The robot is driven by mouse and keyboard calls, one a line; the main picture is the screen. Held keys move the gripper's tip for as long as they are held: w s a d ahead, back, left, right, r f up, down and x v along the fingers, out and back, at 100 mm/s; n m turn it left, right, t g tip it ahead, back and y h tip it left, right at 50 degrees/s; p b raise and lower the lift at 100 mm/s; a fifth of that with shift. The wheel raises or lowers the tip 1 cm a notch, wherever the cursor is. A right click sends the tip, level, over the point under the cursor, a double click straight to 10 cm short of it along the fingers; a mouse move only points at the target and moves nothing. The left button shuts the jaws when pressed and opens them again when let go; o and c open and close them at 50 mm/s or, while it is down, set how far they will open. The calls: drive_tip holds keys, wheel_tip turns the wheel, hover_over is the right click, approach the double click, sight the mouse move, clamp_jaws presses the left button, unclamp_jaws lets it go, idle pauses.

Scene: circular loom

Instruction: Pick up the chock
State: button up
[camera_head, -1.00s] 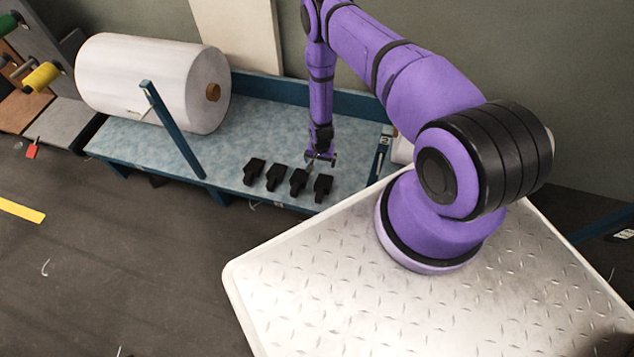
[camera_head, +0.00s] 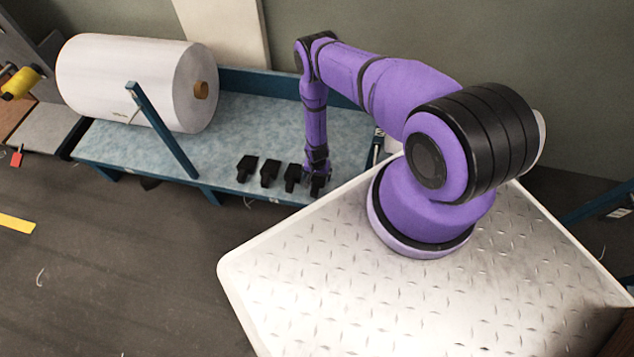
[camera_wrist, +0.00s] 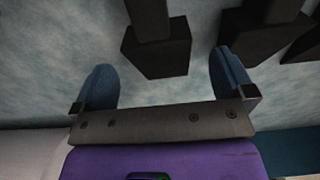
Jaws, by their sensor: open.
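Several black chocks stand in a row near the front edge of the blue bench. The rightmost chock (camera_head: 317,186) is right at my gripper (camera_head: 318,174), which partly hides it. In the wrist view this chock (camera_wrist: 156,55) has a block-like wide end and a narrower bar, and lies ahead of and between the two blue fingers of my gripper (camera_wrist: 163,65). The fingers are spread apart with nothing held. The neighbouring chock (camera_head: 293,177) also shows in the wrist view, to the right (camera_wrist: 258,38). I cannot tell the exact height of the fingers over the bench.
Two more chocks (camera_head: 270,172) (camera_head: 246,168) continue the row to the left. A large white roll (camera_head: 130,80) lies on the bench (camera_head: 240,125), with a slanted blue post (camera_head: 160,130) before it. The bench has a raised blue back rim (camera_head: 260,84).

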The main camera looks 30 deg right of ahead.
sight(317, 179)
drive_tip(key=shift+s+f, duration=0.15)
drive_tip(key=shift+f, duration=1.85)
drive_tip(key=c, duration=1.1)
drive_tip(key=shift+r, duration=0.1)
